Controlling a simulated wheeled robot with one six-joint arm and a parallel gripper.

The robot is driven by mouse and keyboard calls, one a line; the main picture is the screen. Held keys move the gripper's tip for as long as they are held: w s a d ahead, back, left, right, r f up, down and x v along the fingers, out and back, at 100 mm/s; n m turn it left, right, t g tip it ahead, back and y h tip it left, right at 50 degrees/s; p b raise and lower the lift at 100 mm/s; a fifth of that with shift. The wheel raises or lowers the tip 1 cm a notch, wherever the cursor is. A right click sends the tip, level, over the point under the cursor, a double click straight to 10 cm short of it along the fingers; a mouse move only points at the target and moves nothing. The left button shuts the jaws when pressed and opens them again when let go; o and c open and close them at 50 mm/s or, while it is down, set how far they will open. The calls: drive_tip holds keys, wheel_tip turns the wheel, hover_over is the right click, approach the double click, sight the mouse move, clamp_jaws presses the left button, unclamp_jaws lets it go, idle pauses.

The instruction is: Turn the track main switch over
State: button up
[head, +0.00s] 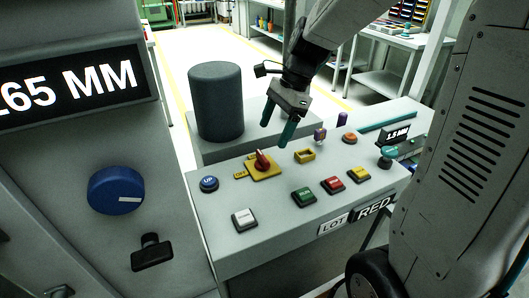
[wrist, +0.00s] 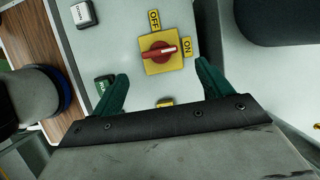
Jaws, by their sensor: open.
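The track main switch (head: 263,163) is a red rotary handle on a square yellow plate, on the top of the grey console. In the wrist view, the switch (wrist: 159,50) lies just beyond my fingertips, between their lines. Its white mark points right, toward the yellow ON label (wrist: 188,47). The OFF label (wrist: 154,19) is at the plate's top side. My gripper (head: 278,122) hangs above the console, near the switch and apart from it. Its green fingers (wrist: 162,73) are spread wide with nothing between them.
A dark cylinder (head: 217,101) stands behind the console.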

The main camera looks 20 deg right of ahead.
sight(263, 155)
drive_tip(key=x, duration=0.7)
drive_tip(key=shift+a+f, duration=0.15)
drive_tip(key=shift+f, duration=0.2)
drive_tip(key=c, duration=1)
